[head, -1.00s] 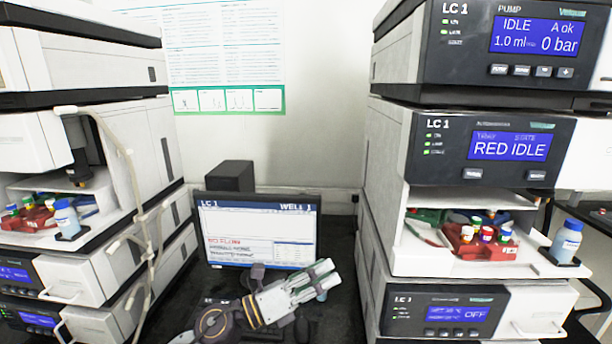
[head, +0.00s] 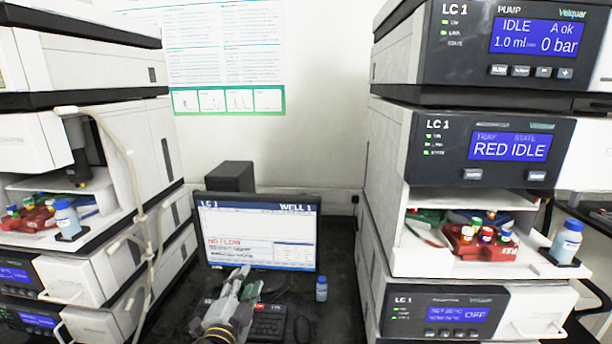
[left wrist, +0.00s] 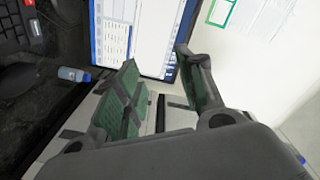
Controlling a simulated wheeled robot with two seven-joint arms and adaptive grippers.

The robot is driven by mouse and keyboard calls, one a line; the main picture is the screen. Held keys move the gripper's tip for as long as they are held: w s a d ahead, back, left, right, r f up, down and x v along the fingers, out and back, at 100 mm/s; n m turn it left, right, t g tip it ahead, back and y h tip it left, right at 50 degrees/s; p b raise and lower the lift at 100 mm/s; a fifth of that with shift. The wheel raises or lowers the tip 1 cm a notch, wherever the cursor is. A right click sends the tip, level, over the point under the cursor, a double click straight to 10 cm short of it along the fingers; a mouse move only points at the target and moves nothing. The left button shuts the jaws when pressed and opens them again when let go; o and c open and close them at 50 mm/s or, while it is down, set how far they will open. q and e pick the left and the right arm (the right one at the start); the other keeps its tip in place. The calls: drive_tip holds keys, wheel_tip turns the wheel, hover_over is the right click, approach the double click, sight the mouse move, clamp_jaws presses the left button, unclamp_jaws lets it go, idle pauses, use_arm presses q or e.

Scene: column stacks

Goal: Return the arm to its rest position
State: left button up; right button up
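My left arm comes up from the bottom of the head view, in front of the monitor. Its gripper (head: 243,282) points away from me toward the screen, above the keyboard. In the left wrist view, the two green-padded fingers of the left gripper (left wrist: 160,62) are spread apart with nothing between them. My right gripper is in neither view.
A monitor (head: 256,222) stands at the back, with a keyboard (head: 272,322), mouse (head: 302,330) and small blue bottle (head: 321,288) before it. Instrument stacks flank the desk. The right stack holds a red vial tray (head: 470,247) and a bottle (head: 567,241).

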use_arm(q)
drive_tip(key=s+a+f+n+g+y, duration=0.1)
drive_tip(key=s+a+f+n+g, duration=0.1)
drive_tip(key=s+f+n+g, duration=0.4)
drive_tip(key=s+a+f+n+g, duration=0.1)
drive_tip(key=s+a+f+g, duration=0.2)
drive_tip(key=s+f, duration=0.65)
drive_tip(key=s+a+f+n+g+y, duration=0.1)
drive_tip(key=s+a+f+n+g, duration=0.1)
drive_tip(key=s+f+n+g, duration=0.4)
drive_tip(key=s+a+f+m, duration=0.1)
drive_tip(key=s+f, duration=0.1)
drive_tip(key=f, duration=1.5)
drive_tip(key=s+a+f+m, duration=0.1)
drive_tip(key=s+f, duration=0.2)
drive_tip(key=f, duration=1.4)
drive_tip(key=s+a+f, duration=0.2)
drive_tip(key=s+f, duration=0.7)
drive_tip(key=s, duration=0.1)
drive_tip(key=s+a+f+g, duration=0.1)
drive_tip(key=s+a+f, duration=0.2)
drive_tip(key=s+f, duration=0.7)
drive_tip(key=shift+s+a+f+g, duration=0.2)
drive_tip(key=shift+s+f+g, duration=0.1)
drive_tip(key=shift+s, duration=0.25)
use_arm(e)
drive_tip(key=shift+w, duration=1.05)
